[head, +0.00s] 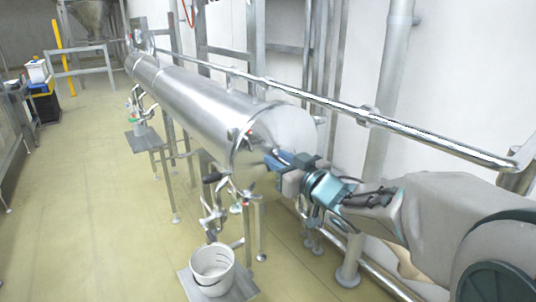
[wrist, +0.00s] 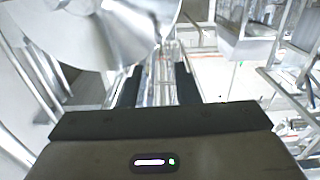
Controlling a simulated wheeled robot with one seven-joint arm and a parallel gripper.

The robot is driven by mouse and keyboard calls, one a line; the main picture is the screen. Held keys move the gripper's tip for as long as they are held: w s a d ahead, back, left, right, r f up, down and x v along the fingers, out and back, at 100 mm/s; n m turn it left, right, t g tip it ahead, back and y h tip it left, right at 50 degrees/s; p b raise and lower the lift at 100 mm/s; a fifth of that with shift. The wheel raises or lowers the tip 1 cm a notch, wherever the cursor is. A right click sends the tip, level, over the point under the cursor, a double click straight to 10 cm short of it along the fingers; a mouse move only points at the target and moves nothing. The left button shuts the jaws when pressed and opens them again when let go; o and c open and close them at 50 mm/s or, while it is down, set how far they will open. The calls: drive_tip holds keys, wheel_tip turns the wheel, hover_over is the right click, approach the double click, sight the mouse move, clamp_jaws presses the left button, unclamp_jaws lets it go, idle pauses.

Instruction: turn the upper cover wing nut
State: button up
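The long steel cylinder (head: 190,95) lies horizontally, its near end closed by a cover with a rim (head: 240,152). A small metal fitting with a reddish spot (head: 248,132) sits high on that rim; I cannot tell if it is the upper wing nut. My gripper (head: 270,160) is at the right of the near end, close to the cover. In the wrist view the gripper (wrist: 159,85) has its two dark fingers apart, with bright metal visible between them. A shiny curved steel surface (wrist: 90,35) fills the upper left there. No wing nut is clear between the fingers.
Valves and handles (head: 215,195) hang below the near end. A white bucket (head: 212,268) stands under them on a low plate. A shiny rail (head: 370,118) runs along the back and right. The floor at left (head: 90,210) is free.

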drive_tip(key=shift+v, duration=1.2)
